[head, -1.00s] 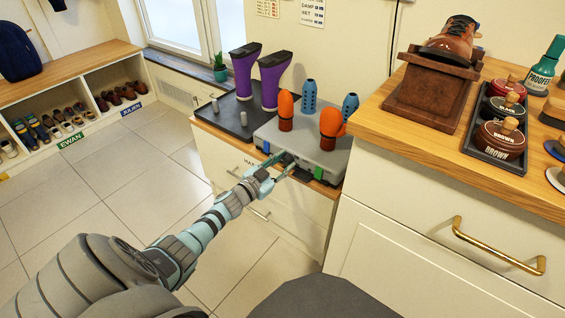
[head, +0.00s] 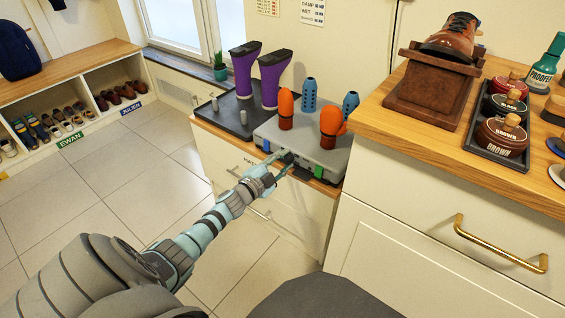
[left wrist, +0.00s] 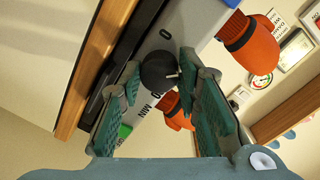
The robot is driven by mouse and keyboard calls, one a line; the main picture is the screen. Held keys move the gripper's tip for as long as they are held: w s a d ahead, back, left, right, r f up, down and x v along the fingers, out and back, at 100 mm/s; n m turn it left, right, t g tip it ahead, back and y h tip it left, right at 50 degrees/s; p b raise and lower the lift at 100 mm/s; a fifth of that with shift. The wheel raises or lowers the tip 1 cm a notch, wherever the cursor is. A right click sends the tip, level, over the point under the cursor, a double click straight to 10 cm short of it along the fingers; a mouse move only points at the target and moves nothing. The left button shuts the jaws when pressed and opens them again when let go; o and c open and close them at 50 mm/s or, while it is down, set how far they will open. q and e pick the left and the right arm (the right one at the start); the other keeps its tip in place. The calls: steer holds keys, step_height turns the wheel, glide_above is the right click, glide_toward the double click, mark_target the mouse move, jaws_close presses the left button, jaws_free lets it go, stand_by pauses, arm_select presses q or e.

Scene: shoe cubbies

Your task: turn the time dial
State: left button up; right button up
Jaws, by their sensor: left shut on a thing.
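The time dial (left wrist: 157,70) is a dark round knob with a small white mark, on the front face of the grey boot dryer (head: 314,152). In the left wrist view the lettering "MIN" shows beside the dial. My left gripper (head: 279,160) has its two teal fingers on either side of the dial, shut on it. In the left wrist view the fingertips (left wrist: 159,66) flank the dial. In the head view the fingers hide much of the dial. My right gripper is in neither view.
A green switch (head: 319,172) sits right of the dial. Purple boots (head: 271,78) stand on a dark tray (head: 232,120) to the left. A taller wooden counter (head: 430,108) rises at right.

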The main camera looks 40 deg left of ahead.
arm_select(q)
steer(key=shift+f, duration=0.15)
steer(key=o, duration=0.9)
steer(key=shift+o, duration=1.3)
steer(key=shift+s, duration=0.1)
steer(key=s+r, duration=0.1)
steer(key=s, duration=1.1)
steer(key=shift+d, duration=0.15)
steer(key=shift+w, duration=0.1)
